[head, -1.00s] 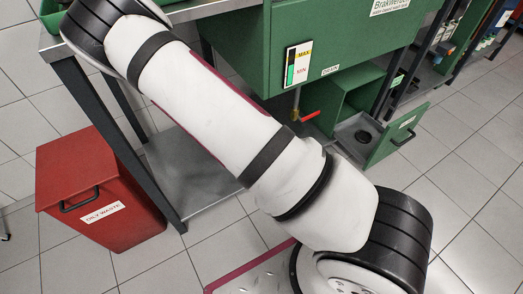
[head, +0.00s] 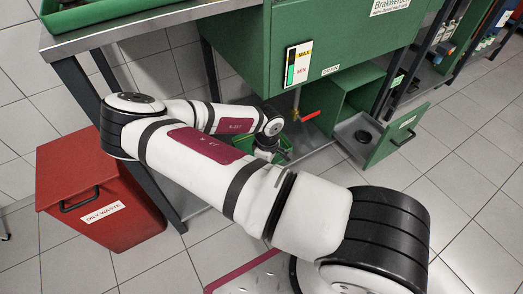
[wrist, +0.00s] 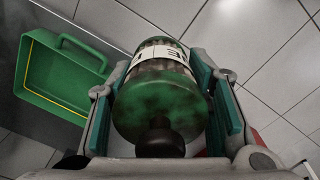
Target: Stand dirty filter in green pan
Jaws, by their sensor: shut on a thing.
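The dirty filter (wrist: 158,100) is a stained green canister with a pale label band and a dark knob at its near end. My gripper (wrist: 162,72) is shut around it, one finger on each side, in the wrist view. The green pan (wrist: 52,108), with a handle and a yellow line inside, lies lower and to the left there, apart from the filter. In the head view my gripper (head: 267,144) is low beside the bench, partly hidden by my arm. A green edge, apparently the pan (head: 286,146), shows just behind it.
A red oily-waste bin (head: 95,195) stands at the left by the bench leg. A green tank (head: 330,35) with a red-handled drain valve (head: 308,115) and an open green drawer (head: 385,135) are at the right. Another green tray (head: 90,14) is on the bench.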

